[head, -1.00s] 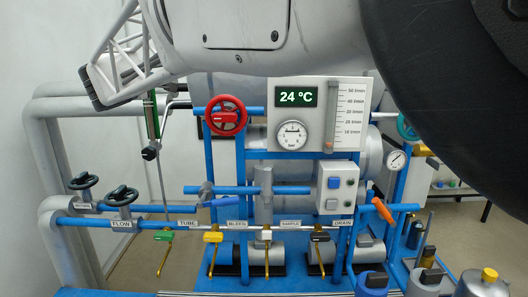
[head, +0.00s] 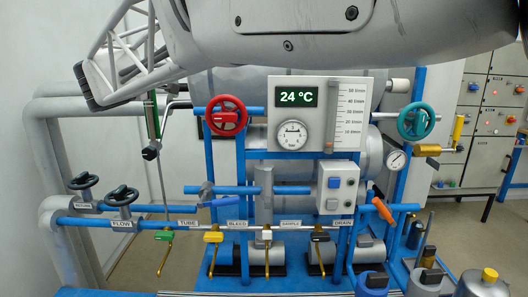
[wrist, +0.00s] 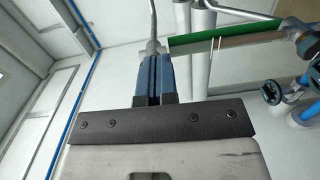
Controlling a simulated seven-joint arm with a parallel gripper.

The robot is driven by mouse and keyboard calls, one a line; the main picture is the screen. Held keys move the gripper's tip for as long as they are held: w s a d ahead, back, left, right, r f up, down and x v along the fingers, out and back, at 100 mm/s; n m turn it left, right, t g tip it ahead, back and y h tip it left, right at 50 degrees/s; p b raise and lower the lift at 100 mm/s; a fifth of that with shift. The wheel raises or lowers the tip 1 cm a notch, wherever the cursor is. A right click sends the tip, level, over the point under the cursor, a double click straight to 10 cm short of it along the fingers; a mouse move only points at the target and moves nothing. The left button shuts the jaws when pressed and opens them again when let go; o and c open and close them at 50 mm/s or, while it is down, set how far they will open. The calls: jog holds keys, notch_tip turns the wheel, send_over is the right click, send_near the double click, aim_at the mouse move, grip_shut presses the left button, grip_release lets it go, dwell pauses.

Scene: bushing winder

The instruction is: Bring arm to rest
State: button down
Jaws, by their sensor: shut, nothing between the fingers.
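My gripper (wrist: 153,60) shows in the wrist view as two blue fingers pressed together, with nothing between them. A thin grey bent rod (wrist: 152,22) appears just beyond the fingertips; I cannot tell whether they touch. In the head view my pale grey arm crosses the top of the picture, with a white lattice frame at its left end. I cannot make out the fingers there. The arm is above the pipe rig, and its left end is near a green-backed upright tube (head: 151,118).
The blue pipe rig carries a red handwheel (head: 226,115), a teal handwheel (head: 416,121), a gauge panel (head: 345,97) reading 24 °C, and several small valves along the low pipe. Bottles (head: 480,284) stand at lower right. Grey cabinets (head: 490,120) stand behind on the right.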

jog(key=s+d+f+m+g+h, duration=0.1)
jog(key=s+d+f+m+g, duration=0.3)
jog(key=d, duration=0.8)
jog(key=s+d+f+m+g+h, duration=0.25)
jog(key=d+f, duration=0.35)
jog(key=d, duration=0.5)
jog(key=s+d+f+m+g+h, duration=0.1)
jog(key=s+d+f+m+g, duration=0.25)
jog(key=d, duration=0.85)
jog(key=s+d+f+m+g+y, duration=0.1)
jog(key=s+d+f, duration=0.3)
jog(key=s, duration=0.5)
jog(key=s+d+f+m+g+y, duration=0.2)
jog(key=s+d+f+m, duration=0.2)
jog(key=s+f, duration=0.5)
jog(key=s+d+f+m+g+y, duration=0.2)
jog(key=s+d+f, duration=0.3)
jog(key=s, duration=0.5)
notch_tip(320, 180, down, 2)
jog(key=shift+d+f+m, duration=0.15)
jog(key=shift+f+m, duration=0.1)
jog(key=shift+m, duration=0.05)
